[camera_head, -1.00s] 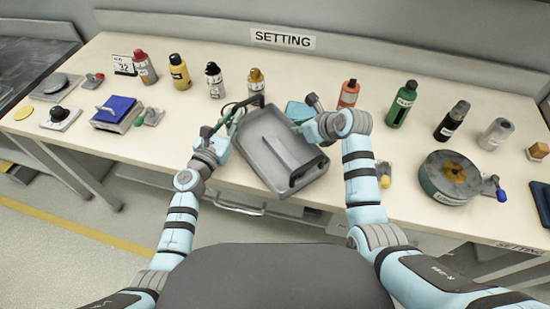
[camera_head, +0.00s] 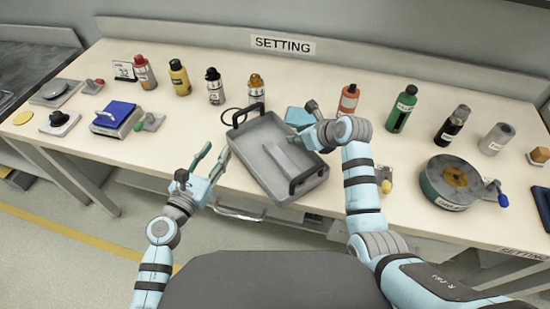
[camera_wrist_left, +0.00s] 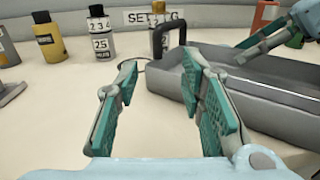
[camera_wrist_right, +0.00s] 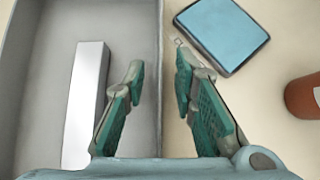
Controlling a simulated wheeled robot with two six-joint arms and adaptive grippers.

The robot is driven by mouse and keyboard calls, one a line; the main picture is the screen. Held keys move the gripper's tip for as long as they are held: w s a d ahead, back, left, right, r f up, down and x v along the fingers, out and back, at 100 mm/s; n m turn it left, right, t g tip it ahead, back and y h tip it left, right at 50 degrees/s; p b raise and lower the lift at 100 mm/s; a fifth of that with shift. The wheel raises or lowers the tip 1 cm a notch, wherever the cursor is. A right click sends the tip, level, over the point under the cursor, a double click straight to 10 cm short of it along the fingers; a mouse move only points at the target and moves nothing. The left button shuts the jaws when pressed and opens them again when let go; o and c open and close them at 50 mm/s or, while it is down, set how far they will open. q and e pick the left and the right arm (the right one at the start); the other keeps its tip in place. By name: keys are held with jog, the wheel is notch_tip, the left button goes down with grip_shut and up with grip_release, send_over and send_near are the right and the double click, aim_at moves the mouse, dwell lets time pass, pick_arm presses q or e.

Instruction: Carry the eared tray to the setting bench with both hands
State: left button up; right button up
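The grey eared tray (camera_head: 264,182) lies at an angle on the setting bench (camera_head: 375,195), near its front edge. It has a dark upright handle at each end; the far one also shows in the left wrist view (camera_wrist_left: 168,28). A pale bar (camera_wrist_right: 86,105) lies inside it. My left gripper (camera_head: 212,160) is open and empty, left of the tray and apart from it. My right gripper (camera_wrist_right: 160,72) is open over the tray's right wall, its fingers on either side of the wall line. Whether it touches the wall cannot be told.
A blue pad (camera_wrist_right: 222,32) lies just right of the tray. Several bottles stand along the back, including an orange one (camera_head: 348,100) and a green one (camera_head: 401,110). A round drum (camera_head: 450,180) stands right.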

jog(key=v, duration=1.2)
